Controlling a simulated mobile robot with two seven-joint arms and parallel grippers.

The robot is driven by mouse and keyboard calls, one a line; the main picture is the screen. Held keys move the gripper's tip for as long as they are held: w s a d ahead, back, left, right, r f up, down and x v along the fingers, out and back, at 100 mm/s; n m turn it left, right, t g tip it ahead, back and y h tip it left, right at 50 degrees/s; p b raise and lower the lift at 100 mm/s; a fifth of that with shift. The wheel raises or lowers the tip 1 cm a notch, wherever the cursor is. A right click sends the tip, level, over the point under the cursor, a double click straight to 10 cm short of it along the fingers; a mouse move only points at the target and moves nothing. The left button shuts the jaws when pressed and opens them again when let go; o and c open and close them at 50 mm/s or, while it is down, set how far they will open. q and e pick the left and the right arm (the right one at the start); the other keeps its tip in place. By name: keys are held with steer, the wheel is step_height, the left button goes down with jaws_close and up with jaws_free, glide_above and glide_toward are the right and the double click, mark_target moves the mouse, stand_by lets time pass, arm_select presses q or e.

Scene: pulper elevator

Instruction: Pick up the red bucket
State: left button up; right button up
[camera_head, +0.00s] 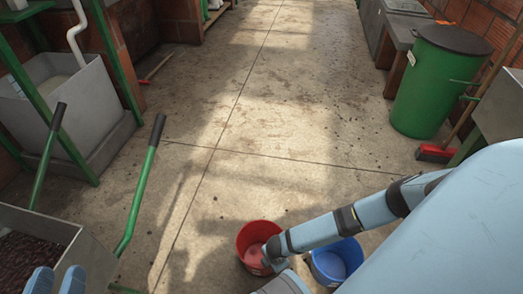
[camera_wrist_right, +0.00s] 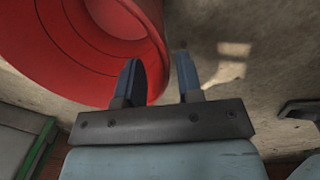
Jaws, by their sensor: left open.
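The red bucket (camera_head: 250,233) stands upright on the floor at the lower middle of the head view. My right arm's wrist covers its right side. In the right wrist view the bucket (camera_wrist_right: 75,50) fills the upper left. My right gripper (camera_wrist_right: 158,57) is open there. Its left finger overlaps the bucket and its right finger shows against the floor. The bucket's edge lies between them in the picture, and I cannot tell whether they touch it. My left gripper (camera_head: 57,272) is open and empty at the lower left, in front of the metal wheelbarrow.
A blue bucket (camera_head: 338,264) stands just right of the red one, partly behind my right arm. The wheelbarrow (camera_head: 88,262) with dark beans and green handles is at lower left. The middle floor is clear.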

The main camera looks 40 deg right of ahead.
steer(key=shift+f, duration=0.9)
steer(key=shift+r, duration=0.1)
jaws_close()
steer(key=shift+r, duration=0.15)
